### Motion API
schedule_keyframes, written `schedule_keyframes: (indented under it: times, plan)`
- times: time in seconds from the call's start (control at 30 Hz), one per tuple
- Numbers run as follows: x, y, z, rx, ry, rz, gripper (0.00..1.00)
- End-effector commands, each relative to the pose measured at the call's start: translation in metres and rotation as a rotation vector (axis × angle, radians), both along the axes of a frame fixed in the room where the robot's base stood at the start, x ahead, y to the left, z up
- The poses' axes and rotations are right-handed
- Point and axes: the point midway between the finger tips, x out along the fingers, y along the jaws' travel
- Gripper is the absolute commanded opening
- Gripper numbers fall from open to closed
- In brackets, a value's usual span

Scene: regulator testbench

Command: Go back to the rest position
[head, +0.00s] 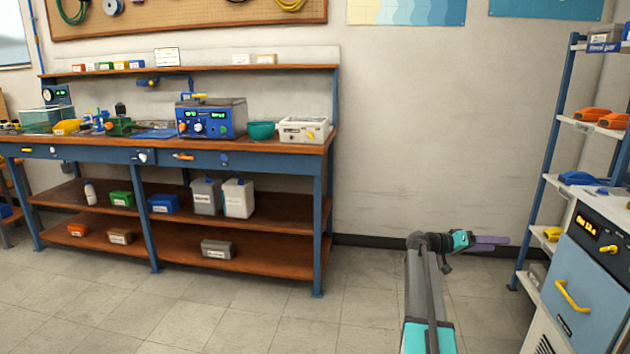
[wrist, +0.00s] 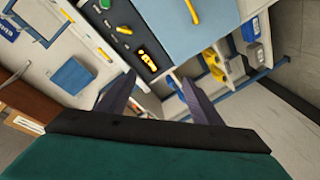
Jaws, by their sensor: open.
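My gripper (head: 490,241) is at the end of my raised arm, right of centre in the head view. It points right, toward the blue-fronted cabinet and the shelf rack. In the wrist view my gripper (wrist: 155,92) shows two dark fingers spread apart with nothing between them. The fingertips point toward the cabinet's dark panel with its lit amber display (wrist: 147,62). No held object shows in either view.
A workbench (head: 280,150) with instruments and boxes stands at left. The cabinet (head: 590,285) with a yellow handle and the shelf rack (head: 552,150) stand at right. Tiled floor (head: 345,300) is clear between the bench and my arm.

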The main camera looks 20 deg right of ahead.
Motion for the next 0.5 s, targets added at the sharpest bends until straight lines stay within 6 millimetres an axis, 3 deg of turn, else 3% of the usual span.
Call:
schedule_keyframes:
  times: [0.23,0.5]
  plan:
    - [0.046,0.075,-0.05,0.108,0.049,0.101,0.59]
    - [0.067,0.166,-0.12,0.266,0.103,0.195,0.59]
